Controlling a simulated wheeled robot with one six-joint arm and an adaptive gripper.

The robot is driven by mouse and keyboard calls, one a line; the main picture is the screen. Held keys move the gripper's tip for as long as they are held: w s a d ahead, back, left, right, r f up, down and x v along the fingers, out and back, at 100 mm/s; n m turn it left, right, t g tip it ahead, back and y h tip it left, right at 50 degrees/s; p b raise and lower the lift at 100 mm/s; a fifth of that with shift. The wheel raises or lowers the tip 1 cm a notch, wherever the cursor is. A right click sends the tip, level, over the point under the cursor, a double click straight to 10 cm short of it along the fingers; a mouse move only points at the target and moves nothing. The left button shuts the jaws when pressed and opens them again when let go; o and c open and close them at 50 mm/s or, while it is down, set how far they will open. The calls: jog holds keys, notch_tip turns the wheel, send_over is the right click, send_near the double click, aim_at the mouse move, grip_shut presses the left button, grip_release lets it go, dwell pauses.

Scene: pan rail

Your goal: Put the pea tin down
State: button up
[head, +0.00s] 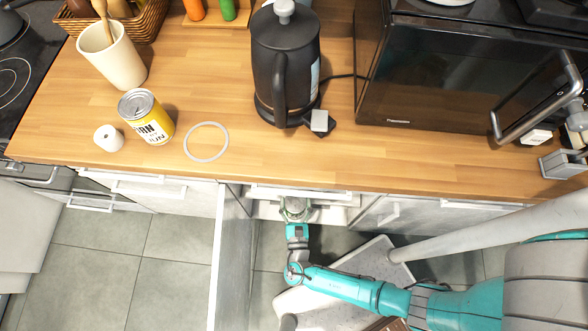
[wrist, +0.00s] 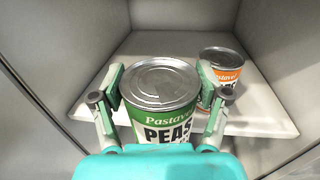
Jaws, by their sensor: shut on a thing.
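The pea tin (wrist: 160,88) is green and white with a silver lid and stands roughly upright between the fingers of my gripper (wrist: 162,100) in the wrist view. My gripper is shut on it, one finger on each side. In the head view the gripper (head: 296,216) is at the open cupboard below the worktop, with the tin's lid (head: 295,205) showing. The tin is at the front of a pale shelf (wrist: 265,122); its base is hidden, so I cannot tell if it touches the shelf. A white ring (head: 186,143) lies empty on the worktop.
An orange-labelled tin (wrist: 222,68) stands on the shelf, right of the pea tin. The cupboard door (head: 231,255) is open to the left. On the worktop are a yellow corn tin (head: 152,126), a small white object (head: 108,138), a black kettle (head: 286,60) and a microwave (head: 440,75).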

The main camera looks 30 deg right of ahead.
jog(key=w+d+f, duration=0.3)
jog(key=w+d, duration=0.2)
jog(key=w, duration=0.5)
jog(key=shift+w+f, duration=0.15)
jog(key=shift+f, duration=0.05)
dwell(0.3)
jog(key=shift+d+f, duration=0.1)
jog(key=o, duration=1.5)
jog(key=shift+c, duration=0.2)
jog(key=v, duration=1.1)
jog(key=shift+s+a, duration=0.25)
jog(key=shift+s, duration=0.2)
